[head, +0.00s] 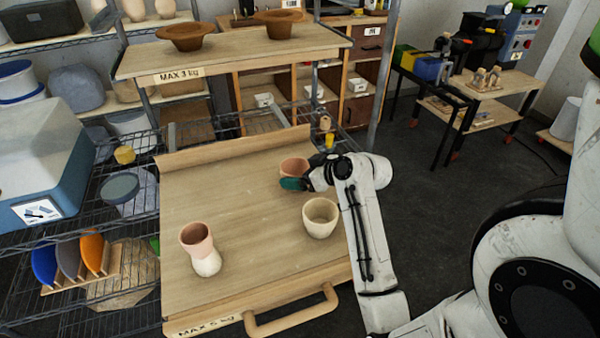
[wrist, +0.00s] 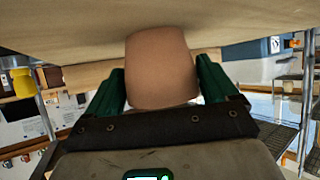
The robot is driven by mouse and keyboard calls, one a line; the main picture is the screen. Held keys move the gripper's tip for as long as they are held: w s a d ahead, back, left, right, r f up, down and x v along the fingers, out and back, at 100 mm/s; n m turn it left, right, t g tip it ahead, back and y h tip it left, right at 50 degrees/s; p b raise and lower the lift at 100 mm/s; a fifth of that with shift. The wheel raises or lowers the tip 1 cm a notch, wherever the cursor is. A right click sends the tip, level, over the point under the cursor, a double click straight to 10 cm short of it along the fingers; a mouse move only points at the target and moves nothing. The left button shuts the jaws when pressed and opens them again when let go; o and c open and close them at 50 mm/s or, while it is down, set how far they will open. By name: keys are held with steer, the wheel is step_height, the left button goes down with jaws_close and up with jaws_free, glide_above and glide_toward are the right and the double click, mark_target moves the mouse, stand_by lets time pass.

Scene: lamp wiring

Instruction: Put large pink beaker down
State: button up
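A pink beaker (head: 294,167) is at my gripper (head: 290,184), towards the far right of the wooden tray shelf (head: 240,197). In the wrist view the beaker (wrist: 161,68) fills the space between the two green fingers (wrist: 161,88), which appear to touch both its sides. The view is upside down, with the shelf board across the top, and the beaker's end is close to it. I cannot tell whether it touches the board. In the head view my gripper hides the beaker's lower part.
A cream beaker (head: 320,217) stands just in front of my gripper, near the shelf's right edge. The shelf's middle and back left are clear. An upper shelf (head: 230,52) with two brown bowls overhangs the back. A wooden handle (head: 292,315) juts from the front edge.

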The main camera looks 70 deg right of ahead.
steer(key=shift+o, duration=1)
steer(key=shift+s+f+b, duration=0.1)
steer(key=shift+f+b, duration=0.05)
steer(key=shift+b, duration=0.25)
steer(key=v, duration=1)
steer(key=shift+a+r+b, duration=0.3)
steer(key=shift+a+r, duration=0.05)
steer(key=shift+r, duration=0.2)
